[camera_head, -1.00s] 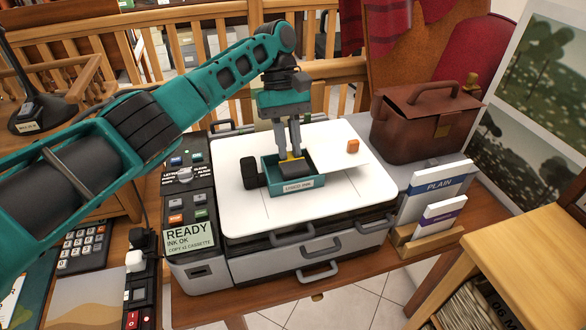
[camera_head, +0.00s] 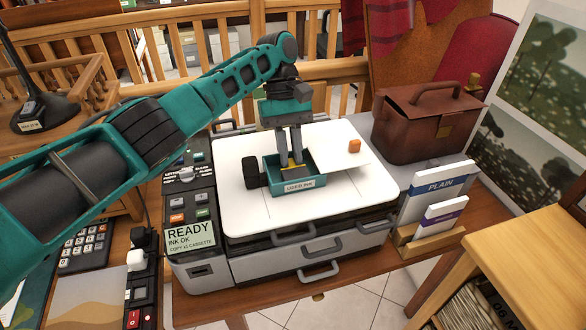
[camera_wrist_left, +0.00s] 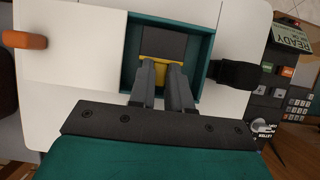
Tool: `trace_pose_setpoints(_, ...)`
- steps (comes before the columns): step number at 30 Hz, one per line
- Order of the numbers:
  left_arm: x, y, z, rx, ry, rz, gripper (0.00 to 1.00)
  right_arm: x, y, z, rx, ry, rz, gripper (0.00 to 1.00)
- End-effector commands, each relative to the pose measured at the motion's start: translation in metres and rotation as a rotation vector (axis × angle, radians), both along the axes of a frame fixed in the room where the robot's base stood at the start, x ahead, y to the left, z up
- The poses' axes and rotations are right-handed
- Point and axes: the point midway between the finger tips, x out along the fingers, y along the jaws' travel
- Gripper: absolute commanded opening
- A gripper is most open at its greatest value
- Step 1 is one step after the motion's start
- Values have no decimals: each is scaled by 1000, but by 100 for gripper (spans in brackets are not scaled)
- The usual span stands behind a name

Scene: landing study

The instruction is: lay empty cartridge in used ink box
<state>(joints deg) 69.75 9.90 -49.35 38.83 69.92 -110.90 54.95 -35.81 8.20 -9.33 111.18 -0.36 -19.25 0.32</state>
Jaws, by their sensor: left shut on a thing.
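The used ink box (camera_head: 293,187) is a small open teal tray on the white top of the copier. It also shows in the left wrist view (camera_wrist_left: 207,55). The empty cartridge, dark grey with a yellow end (camera_wrist_left: 165,43), is inside the box walls. In the head view mostly its yellow part (camera_head: 291,165) shows. I cannot tell whether its underside touches the box floor. My left gripper (camera_head: 291,164) reaches down into the box and is shut on the cartridge at its yellow end. My right gripper is not in view.
A black knob-like piece (camera_head: 250,173) is at the box's left side. A white panel (camera_head: 338,146) with an orange block (camera_head: 354,146) is to the right. A brown bag (camera_head: 420,125) and paper packs (camera_head: 441,185) stand further right. The white top's front is clear.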

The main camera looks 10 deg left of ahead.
Motion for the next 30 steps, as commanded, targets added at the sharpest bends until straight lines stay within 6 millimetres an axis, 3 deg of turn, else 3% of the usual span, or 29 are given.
trace_pose_setpoints(8, 0, 0, -1, 0, 0, 0, 0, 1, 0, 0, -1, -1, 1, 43)
trace_pose_setpoints(9, 0, 0, -1, 0, 0, 0, 20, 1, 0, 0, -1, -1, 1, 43)
trace_pose_setpoints(18, 0, 0, -1, 0, 0, 0, 48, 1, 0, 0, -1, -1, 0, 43)
trace_pose_setpoints(26, 0, 0, 0, 1, -1, 0, 48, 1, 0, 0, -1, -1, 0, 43)
trace_pose_setpoints(30, 3, 3, 12, -1, -3, 1, 48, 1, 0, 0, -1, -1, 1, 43)
